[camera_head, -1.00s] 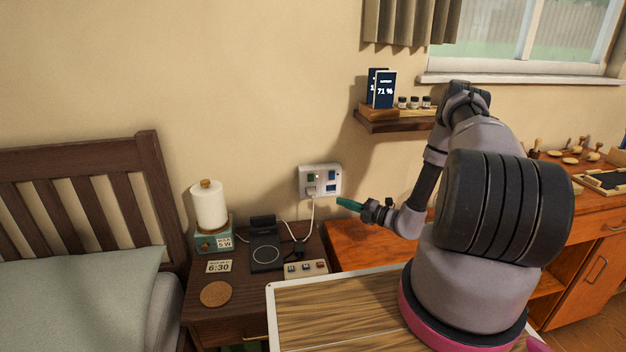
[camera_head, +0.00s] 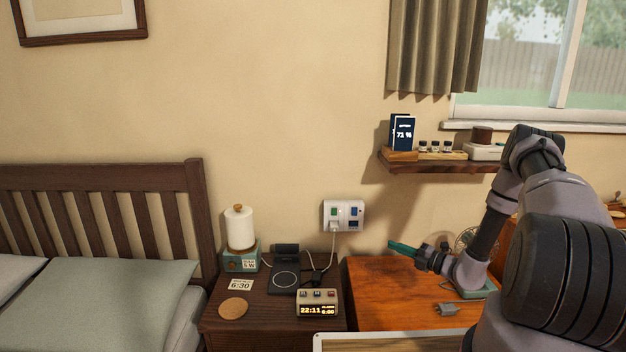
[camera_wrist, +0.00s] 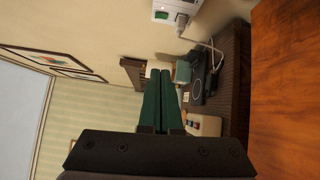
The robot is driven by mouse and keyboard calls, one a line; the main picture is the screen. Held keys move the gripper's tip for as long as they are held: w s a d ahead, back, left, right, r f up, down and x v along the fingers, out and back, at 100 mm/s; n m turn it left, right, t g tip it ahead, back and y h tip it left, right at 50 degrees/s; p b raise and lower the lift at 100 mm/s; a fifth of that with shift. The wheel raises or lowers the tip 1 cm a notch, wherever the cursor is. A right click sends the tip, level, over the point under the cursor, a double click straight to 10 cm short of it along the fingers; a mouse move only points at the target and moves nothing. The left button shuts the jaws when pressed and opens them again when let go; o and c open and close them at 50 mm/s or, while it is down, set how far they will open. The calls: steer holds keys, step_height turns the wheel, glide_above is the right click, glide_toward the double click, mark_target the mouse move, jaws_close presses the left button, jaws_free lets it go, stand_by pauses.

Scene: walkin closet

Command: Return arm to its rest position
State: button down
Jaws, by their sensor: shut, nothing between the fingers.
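My arm rises at the right of the head view, folded at the elbow, with its forearm coming down. My gripper (camera_head: 392,245) has green fingers and points left over the orange wooden desk top (camera_head: 375,290). In the wrist view, the two green fingers (camera_wrist: 161,100) lie close side by side with nothing between them. The gripper is apart from the wall socket and from the nightstand things.
A dark nightstand (camera_head: 215,318) holds a clock (camera_head: 318,304), a charging pad (camera_head: 285,280), a coaster (camera_head: 233,308) and a white lamp (camera_head: 239,228). A wall socket (camera_head: 343,214) has a plug and cord. A shelf (camera_head: 440,166) hangs above. A bed (camera_head: 110,300) stands left.

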steer(key=s+a+r+n+g+h, duration=0.1)
steer(key=s+a+r+n+g, duration=0.25)
steer(key=r+n, duration=0.45)
steer(key=s+a+r+n+g, duration=0.2)
steer(key=s+r+n+g, duration=0.3)
steer(key=r, duration=0.6)
steer(key=s+a+r+n+g+h, duration=0.1)
steer(key=a+r+n+g, duration=0.2)
steer(key=r+n, duration=0.55)
steer(key=s+d+r+n+t+h, duration=0.2)
steer(key=s+r+n+t+h, duration=0.1)
steer(key=s+r+n, duration=0.5)
steer(key=s+d+r+n+t+h, duration=0.3)
steer(key=s+r+n+h, duration=0.3)
steer(key=s+r+n, duration=0.3)
steer(key=s+r+t, duration=0.1)
steer(key=s+r, duration=0.2)
steer(key=s, duration=0.2)
steer(key=shift+s+d+h, duration=0.3)
steer(key=shift+s+d, duration=0.05)
steer(key=shift+s, duration=0.05)
steer(key=c, duration=1.5)
jaws_free()
steer(key=shift+c, duration=0.2)
